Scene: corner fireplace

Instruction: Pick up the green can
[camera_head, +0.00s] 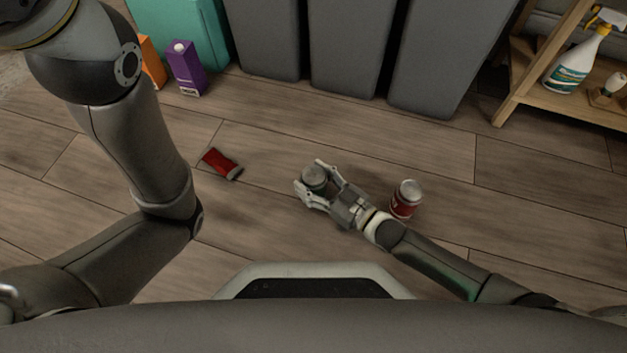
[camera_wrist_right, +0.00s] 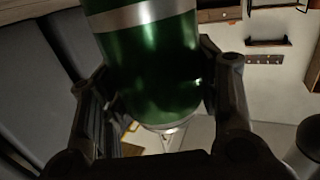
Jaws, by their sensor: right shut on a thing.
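The green can (camera_head: 314,176) is between the fingers of my right gripper (camera_head: 312,187), which is shut on it. In the head view mostly its silver top shows; the fingers hide much of its side. In the right wrist view the green can (camera_wrist_right: 155,65) fills the upper middle, shiny green with a silver band, with a finger of the right gripper (camera_wrist_right: 160,110) on each side. I cannot tell whether the can touches the floor. My left arm comes in at the left of the head view, but its gripper is not in view.
A red can (camera_head: 406,199) stands on the floor right of the right gripper. A red packet (camera_head: 221,164) lies to the left. Grey bins (camera_head: 350,45), a purple carton (camera_head: 186,70) and an orange carton (camera_head: 152,62) stand behind. A wooden shelf (camera_head: 530,88) holds a spray bottle (camera_head: 580,58).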

